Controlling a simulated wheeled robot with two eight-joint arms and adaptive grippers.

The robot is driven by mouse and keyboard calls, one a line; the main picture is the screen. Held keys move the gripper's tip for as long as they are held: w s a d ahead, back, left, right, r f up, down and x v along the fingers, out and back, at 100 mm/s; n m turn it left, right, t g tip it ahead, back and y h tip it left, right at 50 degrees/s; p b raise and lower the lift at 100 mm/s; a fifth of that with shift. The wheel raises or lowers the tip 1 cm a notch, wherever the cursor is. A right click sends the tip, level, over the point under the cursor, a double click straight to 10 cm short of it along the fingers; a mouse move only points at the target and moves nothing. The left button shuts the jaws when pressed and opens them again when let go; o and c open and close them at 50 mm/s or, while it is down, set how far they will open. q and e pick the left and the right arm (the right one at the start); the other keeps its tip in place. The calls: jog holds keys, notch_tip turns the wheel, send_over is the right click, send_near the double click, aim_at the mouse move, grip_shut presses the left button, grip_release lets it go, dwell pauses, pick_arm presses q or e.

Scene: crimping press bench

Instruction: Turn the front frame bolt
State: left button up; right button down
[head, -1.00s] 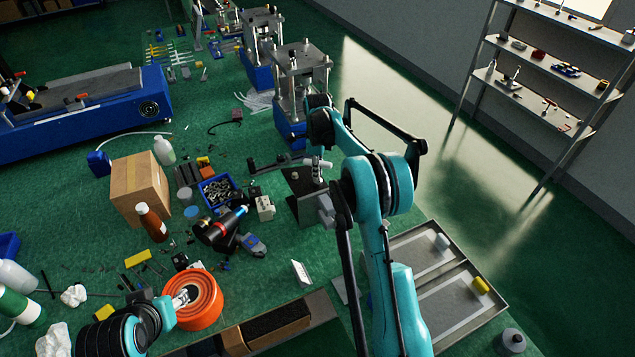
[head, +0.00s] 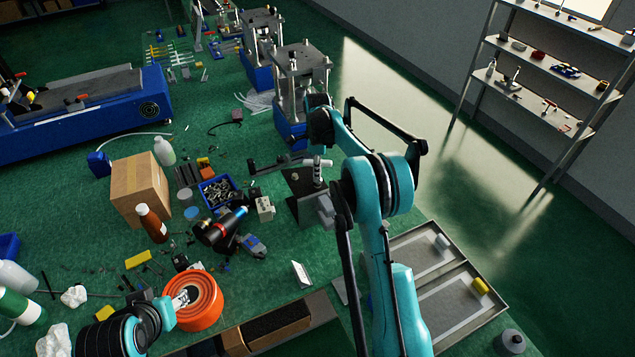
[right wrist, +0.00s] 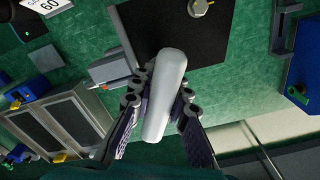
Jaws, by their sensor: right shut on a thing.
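My right gripper (head: 318,166) is at the dark plate (head: 304,193) in front of the nearer press; the arm partly hides it. In the right wrist view its fingers (right wrist: 155,95) are shut on a pale rounded bar (right wrist: 168,75), with the dark plate (right wrist: 225,40) behind it. A small round metal bolt head (right wrist: 201,5) shows on that plate, apart from the fingers. I cannot tell whether the bar belongs to the front frame bolt. My left gripper (head: 183,298) is at the orange ring-shaped spool (head: 207,313); its jaw state is unclear.
A column press (head: 299,85) stands behind the plate. A grey block (right wrist: 110,70) sits close beside the right fingers. A two-part tray (head: 445,295) lies to the right. A cardboard box (head: 140,190), a blue bin (head: 218,192) and small parts crowd the left.

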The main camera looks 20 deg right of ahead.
jog(key=shift+r+p, duration=1.2)
jog(key=shift+r, duration=1)
pick_arm(q)
notch_tip(320, 180, up, 3)
jog(key=shift+f, duration=0.2)
jog(key=shift+s, duration=0.1)
pick_arm(e)
jog(key=shift+f, duration=0.1)
